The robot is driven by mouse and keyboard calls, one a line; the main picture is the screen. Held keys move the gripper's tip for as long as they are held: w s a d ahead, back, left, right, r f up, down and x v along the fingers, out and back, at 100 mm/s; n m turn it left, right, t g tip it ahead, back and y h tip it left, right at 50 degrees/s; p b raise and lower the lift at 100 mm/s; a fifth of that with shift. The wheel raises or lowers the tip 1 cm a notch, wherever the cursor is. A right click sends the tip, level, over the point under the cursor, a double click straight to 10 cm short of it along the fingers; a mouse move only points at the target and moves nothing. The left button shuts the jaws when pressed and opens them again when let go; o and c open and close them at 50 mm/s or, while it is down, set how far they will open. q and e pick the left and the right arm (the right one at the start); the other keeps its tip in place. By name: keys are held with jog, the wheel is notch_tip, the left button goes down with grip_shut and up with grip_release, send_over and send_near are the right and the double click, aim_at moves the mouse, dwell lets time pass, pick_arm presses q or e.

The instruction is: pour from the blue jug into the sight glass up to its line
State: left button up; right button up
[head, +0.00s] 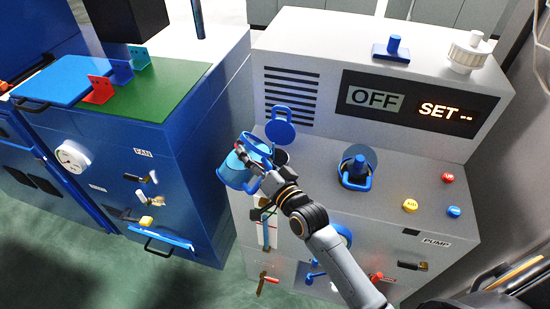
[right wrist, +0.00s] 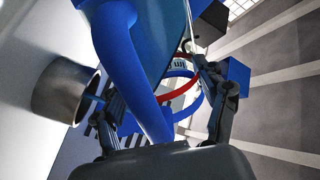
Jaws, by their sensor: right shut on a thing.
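The blue jug (head: 234,172) is held above the front left of the grey machine's top, beside the dark filler opening (head: 281,157) with its raised blue cap (head: 280,131). My right gripper (head: 266,172) is shut on the jug's handle, and the thick blue handle (right wrist: 132,75) passes between its fingers in the right wrist view. The metal filler neck (right wrist: 62,91) shows left of the jug there. A narrow upright strip on the machine's front, apparently the sight glass (head: 267,233), is partly hidden by my arm. Its level and line are too small to read. My left gripper is out of view.
A blue ring-handled fitting (head: 356,170) stands on the machine's top, right of the jug. Red, yellow and blue buttons (head: 410,205) are farther right. A red-handled valve (head: 267,281) sits low on the front. A blue cabinet (head: 180,170) stands left across a narrow gap.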

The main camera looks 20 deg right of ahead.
aim_at(233, 169)
jog(key=shift+d+f+m+b, duration=0.1)
jog(key=shift+f+m+b, duration=0.15)
jog(key=shift+m+b, duration=0.65)
dwell(1.9)
jog(key=shift+w+d+r+m, duration=0.1)
jog(key=shift+r+m, duration=0.05)
jog(key=shift+m, duration=0.25)
dwell(1.0)
